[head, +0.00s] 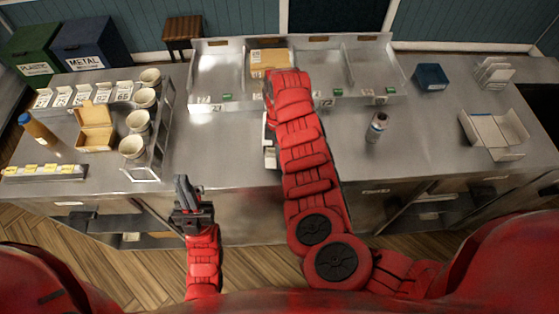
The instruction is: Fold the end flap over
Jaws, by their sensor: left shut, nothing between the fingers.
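A small tan carton (96,128) stands open on the left part of the steel counter, with its lid raised. A white open box (494,134) with spread flaps lies at the right. A brown box (271,58) sits in a rear bay beyond the end of my right arm. I cannot tell which of these has the end flap. My left gripper (184,188) is shut and empty, over the counter's front edge, apart from all the boxes. My right arm reaches across the middle of the counter; its gripper is hidden behind the arm.
A rack of white cups (138,121) stands right of the tan carton. A bottle (376,127) and a blue tray (431,77) stand right of my right arm. A white object (269,157) is partly hidden by that arm. The counter's left middle is clear.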

